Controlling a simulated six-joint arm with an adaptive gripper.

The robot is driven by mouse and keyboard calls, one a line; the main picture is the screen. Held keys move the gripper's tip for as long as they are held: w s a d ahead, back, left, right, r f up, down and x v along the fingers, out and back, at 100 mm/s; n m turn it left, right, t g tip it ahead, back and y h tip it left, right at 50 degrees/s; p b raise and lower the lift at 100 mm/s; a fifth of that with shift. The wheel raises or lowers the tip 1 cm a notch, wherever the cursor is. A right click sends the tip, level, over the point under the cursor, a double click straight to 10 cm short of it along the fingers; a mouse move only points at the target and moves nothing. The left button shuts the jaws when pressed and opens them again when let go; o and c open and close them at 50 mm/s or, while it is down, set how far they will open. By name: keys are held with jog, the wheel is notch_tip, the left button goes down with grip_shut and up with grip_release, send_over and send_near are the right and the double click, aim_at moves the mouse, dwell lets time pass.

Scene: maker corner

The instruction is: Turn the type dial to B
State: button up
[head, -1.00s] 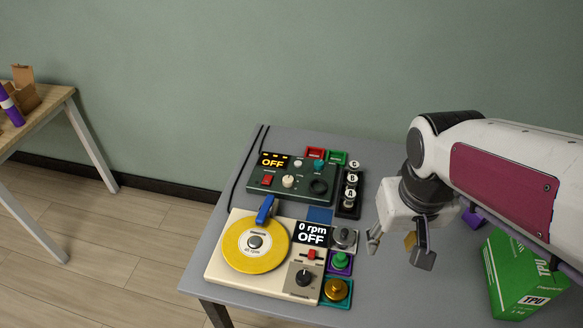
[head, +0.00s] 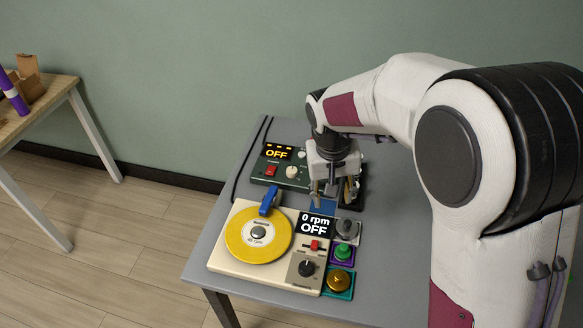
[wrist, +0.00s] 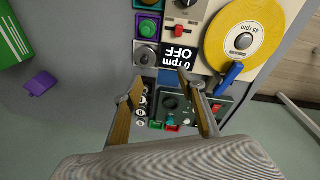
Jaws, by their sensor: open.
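My gripper (head: 333,192) is open and empty, pointing down above the right part of the dark green control unit (head: 262,168). The unit's display reads OFF. It has a white knob (head: 291,172). Its black round dial (wrist: 170,103) shows between my open fingers (wrist: 158,86) in the wrist view and is hidden by my gripper in the head view. The cream turntable unit (head: 226,258) has a black knob (head: 306,268) with a pointer. No label reading "type" is legible, so I cannot tell which is the type dial or its setting.
A black rack with several lettered pegs (wrist: 142,101) stands beside the green unit, close to one finger. Grey, green and gold knobs (head: 340,279) line the turntable's right side. A green box (wrist: 12,40) and a purple block (wrist: 40,83) lie farther off.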

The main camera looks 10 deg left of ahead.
jog(key=w+a+f+m+t, duration=0.1)
jog(key=w+a+f, duration=0.8)
jog(key=a, duration=0.1)
jog(key=m+t, duration=0.2)
jog(key=m, duration=0.1)
send_near(292, 170)
jog(key=shift+w+d+f+y, duration=0.25)
jog(key=shift+f+y, duration=0.05)
jog(key=shift+y, duration=0.1)
jog(key=shift+f, duration=0.1)
jog(key=shift+x, duration=3.8)
jog(key=shift+c, duration=0.3)
jog(key=c, duration=1)
